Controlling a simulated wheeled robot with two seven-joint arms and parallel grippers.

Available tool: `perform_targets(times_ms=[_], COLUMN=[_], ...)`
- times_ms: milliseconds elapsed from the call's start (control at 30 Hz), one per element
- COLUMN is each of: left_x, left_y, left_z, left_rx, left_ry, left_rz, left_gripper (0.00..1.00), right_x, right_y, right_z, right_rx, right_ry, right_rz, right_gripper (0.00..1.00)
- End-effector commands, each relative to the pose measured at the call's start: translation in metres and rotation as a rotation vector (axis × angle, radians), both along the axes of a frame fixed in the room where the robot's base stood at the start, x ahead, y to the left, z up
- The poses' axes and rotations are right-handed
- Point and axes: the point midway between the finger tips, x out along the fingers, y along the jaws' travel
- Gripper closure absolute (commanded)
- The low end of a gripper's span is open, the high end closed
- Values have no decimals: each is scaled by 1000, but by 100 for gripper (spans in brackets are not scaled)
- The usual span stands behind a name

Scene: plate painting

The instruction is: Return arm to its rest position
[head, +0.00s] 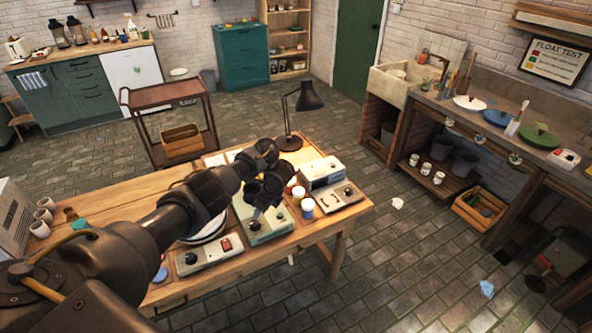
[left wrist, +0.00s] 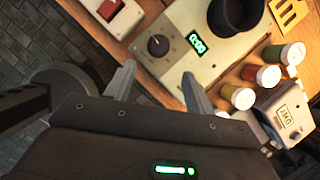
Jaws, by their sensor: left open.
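My left arm reaches from the lower left across the wooden workbench (head: 110,205) in the head view. My left gripper (head: 259,210) hangs at its end, above a pale control box (head: 268,232). In the left wrist view, the two fingers of my left gripper (left wrist: 158,88) are spread apart with nothing between them. Beyond them is the control box (left wrist: 165,65) with a black knob, a green lit display and a black round cup (left wrist: 237,12). Whether the fingers touch anything cannot be told. My right gripper is not in view.
Capped jars (head: 308,208) and another device (head: 326,172) stand right of the gripper. A box with a red switch (head: 210,254) lies nearer me. A black desk lamp (head: 308,98) rises behind. White plates (head: 208,232) are partly hidden by my arm. The floor to the right is mostly open.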

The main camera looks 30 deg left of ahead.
Motion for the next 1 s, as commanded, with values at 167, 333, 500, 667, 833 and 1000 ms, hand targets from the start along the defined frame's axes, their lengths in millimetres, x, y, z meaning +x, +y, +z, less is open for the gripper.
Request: perform_targets(times_ms=[167,333,500,667,833,1000], left_x=[-1,-19,-67,-131,-217,-323], left_y=[-1,-23,-75,-127,-165,-177], left_z=[-3,-52,-159,-265,-369,-455], left_rx=[-4,-79,-257,-425,-547,-576], left_ry=[1,12,25,16,-24,-110], left_rz=[3,57,218,433,706,984], left_gripper=[46,46,46,46,46,46], right_x=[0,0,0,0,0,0], right_y=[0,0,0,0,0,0], right_z=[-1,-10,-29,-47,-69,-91], right_rx=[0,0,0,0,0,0], right_ry=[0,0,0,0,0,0], right_rz=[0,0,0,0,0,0], right_gripper=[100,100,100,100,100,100])
